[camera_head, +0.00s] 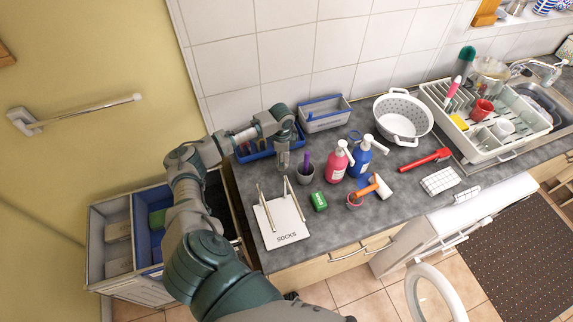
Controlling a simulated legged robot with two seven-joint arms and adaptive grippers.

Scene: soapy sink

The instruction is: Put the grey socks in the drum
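I cannot make out grey socks for certain. A white board marked SOCKS (286,236) lies on the worktop with two pale upright bars and no sock visible on it. A blue tray (262,155) behind it holds small items that are partly hidden by my arm. My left gripper (283,166) points down at the tray's right front side, above the worktop; its fingers are too small to read. A round white door (436,292) stands open at the bottom, by a white appliance front (450,222); the drum inside is not visible. My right gripper is not in view.
A white colander (403,117) and dish rack (487,151) are farther right. Open drawer bins (118,235) are at left.

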